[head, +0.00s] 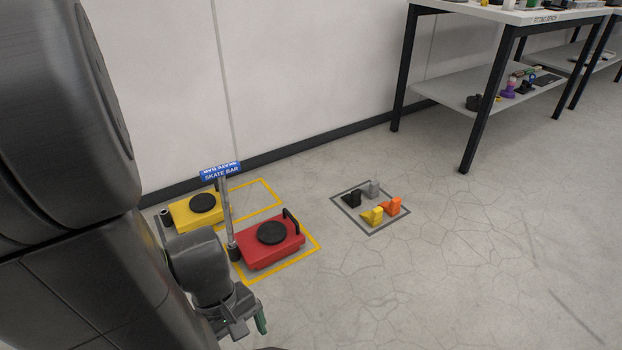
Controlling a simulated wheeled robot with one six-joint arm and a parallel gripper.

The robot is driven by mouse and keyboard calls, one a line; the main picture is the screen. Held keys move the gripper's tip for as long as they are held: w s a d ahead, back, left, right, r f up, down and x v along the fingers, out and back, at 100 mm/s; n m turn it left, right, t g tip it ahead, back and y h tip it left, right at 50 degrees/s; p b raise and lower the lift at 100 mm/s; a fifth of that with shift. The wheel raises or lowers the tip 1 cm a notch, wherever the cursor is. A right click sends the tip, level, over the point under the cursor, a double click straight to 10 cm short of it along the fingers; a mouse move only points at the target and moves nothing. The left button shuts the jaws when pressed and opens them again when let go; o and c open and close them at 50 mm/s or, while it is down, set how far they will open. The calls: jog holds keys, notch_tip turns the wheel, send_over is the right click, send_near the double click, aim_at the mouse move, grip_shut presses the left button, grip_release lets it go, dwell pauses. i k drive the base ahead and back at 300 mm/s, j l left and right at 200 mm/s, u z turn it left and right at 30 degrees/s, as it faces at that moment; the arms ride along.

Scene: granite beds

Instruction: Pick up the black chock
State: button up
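The black chock (352,199) is a small dark wedge on the concrete floor. It sits in the left corner of a grey-outlined square (372,232), with a grey chock (372,189) behind it to the right. A yellow chock (373,215) and an orange chock (391,206) are in the same square, nearer to me. My gripper (252,325) is at the lower left, well apart from the chocks. It is seen partly from behind with a green fingertip showing, and I cannot tell whether it is open or shut.
A red skate (270,250) and a yellow skate (190,212) stand in yellow floor outlines at left, beside a post with a blue "SKATE BAR" sign (220,171). A bench (510,15) with a lower shelf stands at upper right. The floor right of the square is clear.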

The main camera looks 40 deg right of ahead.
aim_at(352, 200)
jog(key=z, duration=1.7)
